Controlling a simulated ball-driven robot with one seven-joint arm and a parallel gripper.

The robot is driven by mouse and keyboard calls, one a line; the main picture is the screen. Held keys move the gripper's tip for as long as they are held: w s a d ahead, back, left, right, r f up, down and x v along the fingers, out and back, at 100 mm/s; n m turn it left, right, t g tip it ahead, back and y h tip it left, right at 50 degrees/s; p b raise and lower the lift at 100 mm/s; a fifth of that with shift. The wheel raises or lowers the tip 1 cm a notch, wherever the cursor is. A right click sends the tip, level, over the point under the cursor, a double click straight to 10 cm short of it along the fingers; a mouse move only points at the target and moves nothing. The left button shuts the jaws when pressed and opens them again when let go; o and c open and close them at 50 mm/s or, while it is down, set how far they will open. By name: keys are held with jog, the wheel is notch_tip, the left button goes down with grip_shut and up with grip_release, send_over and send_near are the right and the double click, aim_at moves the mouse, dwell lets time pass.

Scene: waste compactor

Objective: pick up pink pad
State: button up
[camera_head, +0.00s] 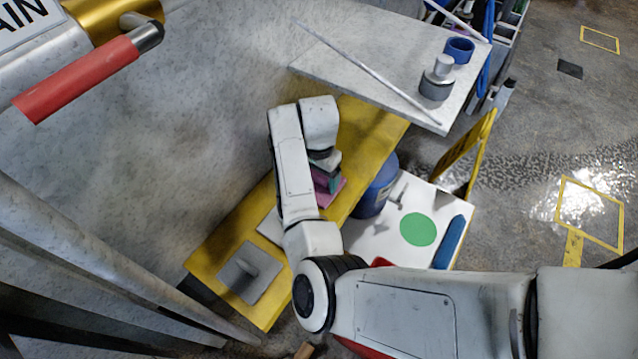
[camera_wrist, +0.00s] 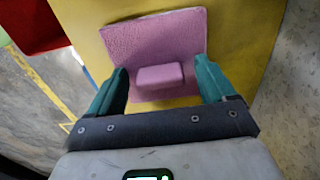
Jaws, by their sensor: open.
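The pink pad (camera_wrist: 178,36) lies flat on the yellow bench. It is a square pad with a raised pink block handle (camera_wrist: 159,77) on top. In the head view the pad (camera_head: 331,192) shows only partly, with my arm and gripper over it. My gripper (camera_wrist: 164,82) is open, and its two teal fingers stand on either side of the block handle, apart from it. I cannot tell the fingers' height above the pad. In the head view the gripper (camera_head: 326,180) is over the pad and partly hidden by my wrist.
A blue container (camera_head: 376,192) stands beside the bench. A white board with a green disc (camera_head: 418,229) is to the right. A grey shelf (camera_head: 345,40) is behind.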

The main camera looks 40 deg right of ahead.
jog(key=c, duration=1.1)
jog(key=shift+c, duration=0.2)
